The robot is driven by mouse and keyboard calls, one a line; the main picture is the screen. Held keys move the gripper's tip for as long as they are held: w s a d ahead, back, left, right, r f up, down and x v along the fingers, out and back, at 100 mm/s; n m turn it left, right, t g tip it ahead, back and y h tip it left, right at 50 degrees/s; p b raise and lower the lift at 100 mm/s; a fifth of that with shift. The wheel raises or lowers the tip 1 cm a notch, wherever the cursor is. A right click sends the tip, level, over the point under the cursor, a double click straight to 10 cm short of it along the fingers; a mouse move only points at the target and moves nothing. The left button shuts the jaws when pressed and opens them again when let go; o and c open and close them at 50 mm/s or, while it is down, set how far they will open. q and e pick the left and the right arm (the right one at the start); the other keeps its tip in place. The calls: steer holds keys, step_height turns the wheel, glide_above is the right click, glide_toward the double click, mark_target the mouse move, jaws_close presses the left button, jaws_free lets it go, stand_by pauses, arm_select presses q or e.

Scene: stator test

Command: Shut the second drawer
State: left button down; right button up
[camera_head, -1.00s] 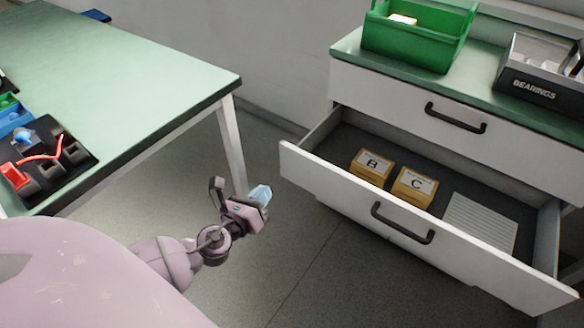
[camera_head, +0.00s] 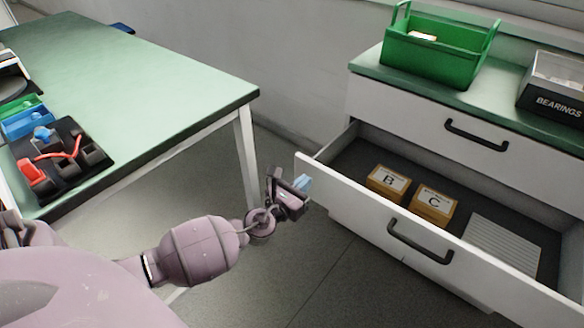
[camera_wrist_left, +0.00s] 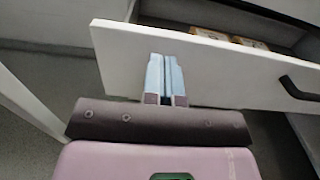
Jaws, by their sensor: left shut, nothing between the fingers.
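The second drawer (camera_head: 345,196) of the white cabinet is pulled out, with a dark handle (camera_head: 420,241) on its front. Inside lie a box marked B (camera_head: 388,183), a box marked C (camera_head: 433,203) and a ridged grey-white piece (camera_head: 503,243). My left gripper (camera_head: 303,183) is shut and empty, by the left end of the drawer front. In the left wrist view its pale blue fingers (camera_wrist_left: 164,76) point at the drawer front (camera_wrist_left: 215,72), left of the handle; I cannot tell whether they touch it. My right gripper is not in view.
The drawer above (camera_head: 445,108) is closed. A green bin (camera_head: 440,55) and a box labelled BEARINGS (camera_head: 555,92) stand on the cabinet top. A green table (camera_head: 130,85) with a dark parts tray (camera_head: 75,185) is at left. Floor shows between table and cabinet.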

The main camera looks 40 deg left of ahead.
mark_target(318, 170)
arm_select(q)
steer(key=shift+w+f, duration=0.1)
steer(key=shift+w, duration=2)
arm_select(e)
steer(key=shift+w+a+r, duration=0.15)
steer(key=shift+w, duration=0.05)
